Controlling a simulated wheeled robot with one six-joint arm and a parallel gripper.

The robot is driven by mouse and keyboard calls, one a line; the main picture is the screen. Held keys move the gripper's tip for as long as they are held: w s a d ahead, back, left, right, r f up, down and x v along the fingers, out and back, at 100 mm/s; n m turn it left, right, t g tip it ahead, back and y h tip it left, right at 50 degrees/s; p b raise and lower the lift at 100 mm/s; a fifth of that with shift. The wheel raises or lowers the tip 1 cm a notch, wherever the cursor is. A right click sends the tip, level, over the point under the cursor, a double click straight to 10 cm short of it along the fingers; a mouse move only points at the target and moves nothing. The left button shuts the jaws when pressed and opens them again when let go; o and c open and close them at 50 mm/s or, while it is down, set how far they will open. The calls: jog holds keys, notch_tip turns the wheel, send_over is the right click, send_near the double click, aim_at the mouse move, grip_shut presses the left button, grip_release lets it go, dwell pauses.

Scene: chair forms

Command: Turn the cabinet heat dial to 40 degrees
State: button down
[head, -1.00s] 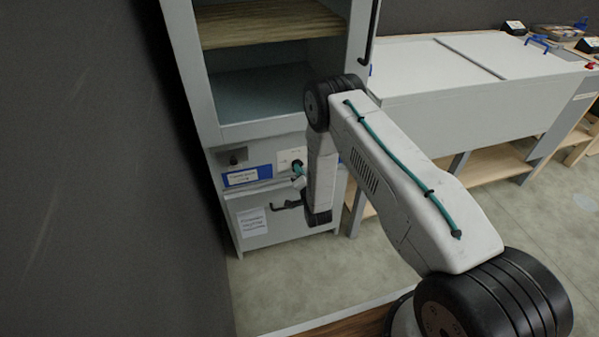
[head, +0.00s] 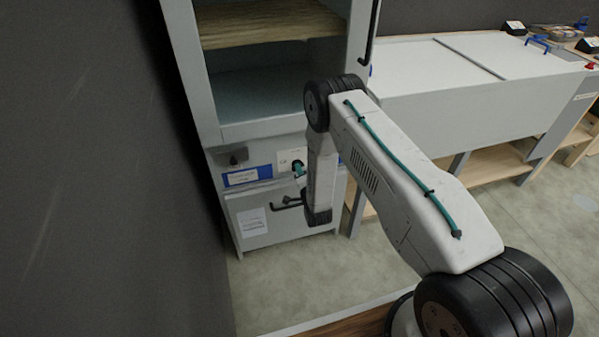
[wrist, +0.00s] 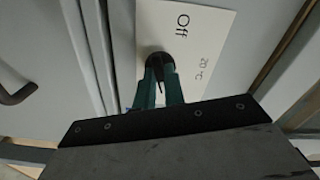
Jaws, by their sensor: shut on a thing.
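The heat dial (wrist: 158,64) is a dark round knob on a white plate (wrist: 205,30) on the cabinet front. In the wrist view the plate reads "Off" above the dial and "20 °C" to its right; other marks are hidden or out of frame. My gripper (wrist: 160,80) has green fingers shut on the dial from the front. In the head view my gripper (head: 299,169) is at the white plate (head: 287,157), partly hidden behind my arm. The cabinet (head: 215,160) stands upright, with an open compartment above the dial.
A blue label (head: 246,175) and a dark knob (head: 236,156) lie left of the dial. A black handle (head: 286,203) sits below it. A dark wall (head: 90,170) is close on the left.

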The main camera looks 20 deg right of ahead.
jog(key=c, duration=1.5)
grip_release()
jog(key=shift+s, duration=0.1)
jog(key=s, duration=0.7)
jog(key=shift+s, duration=0.35)
